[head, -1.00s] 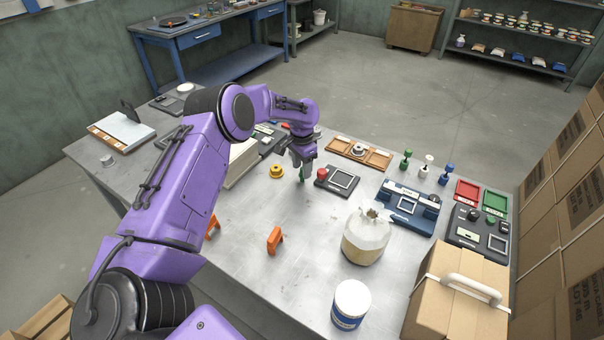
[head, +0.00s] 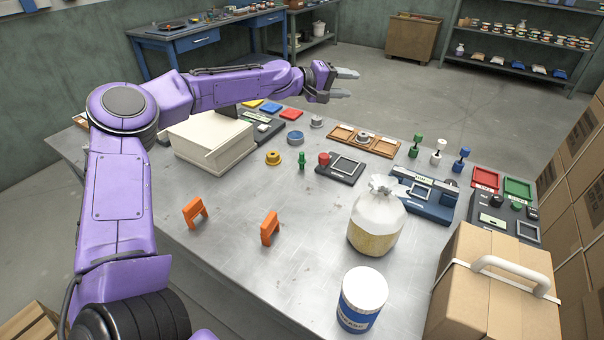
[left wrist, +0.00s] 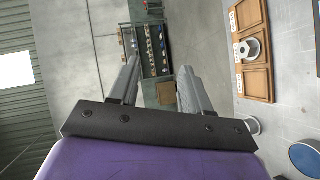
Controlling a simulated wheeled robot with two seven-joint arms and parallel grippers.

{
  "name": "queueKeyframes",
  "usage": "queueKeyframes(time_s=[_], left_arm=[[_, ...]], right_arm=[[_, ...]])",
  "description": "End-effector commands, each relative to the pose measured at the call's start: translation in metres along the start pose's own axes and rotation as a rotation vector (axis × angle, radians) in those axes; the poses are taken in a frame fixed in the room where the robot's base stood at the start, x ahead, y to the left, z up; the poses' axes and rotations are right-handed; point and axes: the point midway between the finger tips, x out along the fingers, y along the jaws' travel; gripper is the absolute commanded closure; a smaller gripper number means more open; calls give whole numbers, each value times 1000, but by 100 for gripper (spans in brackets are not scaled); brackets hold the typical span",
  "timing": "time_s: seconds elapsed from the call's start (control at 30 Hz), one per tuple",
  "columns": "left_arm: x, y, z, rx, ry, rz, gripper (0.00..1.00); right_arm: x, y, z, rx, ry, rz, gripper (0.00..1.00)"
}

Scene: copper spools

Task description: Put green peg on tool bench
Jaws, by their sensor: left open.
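The green peg (head: 301,160) stands upright on the grey metal-topped bench (head: 330,215), between the yellow ring-shaped part and the black fixture with a red knob. My left gripper (head: 349,83) is open and empty. It is raised in the air above and beyond the peg, level, with its fingers pointing right. In the left wrist view, the two grey fingers (left wrist: 155,85) are spread, with nothing between them. The peg does not show in that view. My right gripper is not in view.
A blue workbench (head: 205,38) stands at the back left. Near the peg are the yellow part (head: 273,158), a blue round part (head: 295,137) and the black fixture (head: 340,167). A white sack (head: 376,215), orange brackets (head: 270,228) and a cardboard box (head: 495,290) stand nearer.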

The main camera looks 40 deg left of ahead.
Motion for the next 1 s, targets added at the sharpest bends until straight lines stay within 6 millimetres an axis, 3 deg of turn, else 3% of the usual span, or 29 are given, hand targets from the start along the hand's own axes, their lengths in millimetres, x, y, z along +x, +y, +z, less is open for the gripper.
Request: queueKeyframes(time_s=[0.03, 0.1, 0.23, 0.37, 0.5, 0.6, 0.7, 1.0], left_arm=[[-6, 2, -18, -179, 124, 66, 52], [-20, 3, -46, -462, 297, 124, 52], [-51, -27, -69, -994, 562, 115, 52], [-76, -74, -44, -1475, 765, -55, 52], [-98, -110, 13, -1806, 944, -338, 52], [-113, -127, 40, -1925, 1050, -489, 52], [-120, -136, 50, -1969, 1109, -553, 52], [-98, -178, 50, -1971, 1125, -563, 52]], right_arm=[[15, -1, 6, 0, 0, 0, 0], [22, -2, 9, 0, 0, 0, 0], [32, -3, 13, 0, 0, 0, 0], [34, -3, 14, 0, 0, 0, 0], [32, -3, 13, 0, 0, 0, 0], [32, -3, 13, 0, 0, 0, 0], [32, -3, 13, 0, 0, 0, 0], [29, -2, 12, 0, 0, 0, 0]])
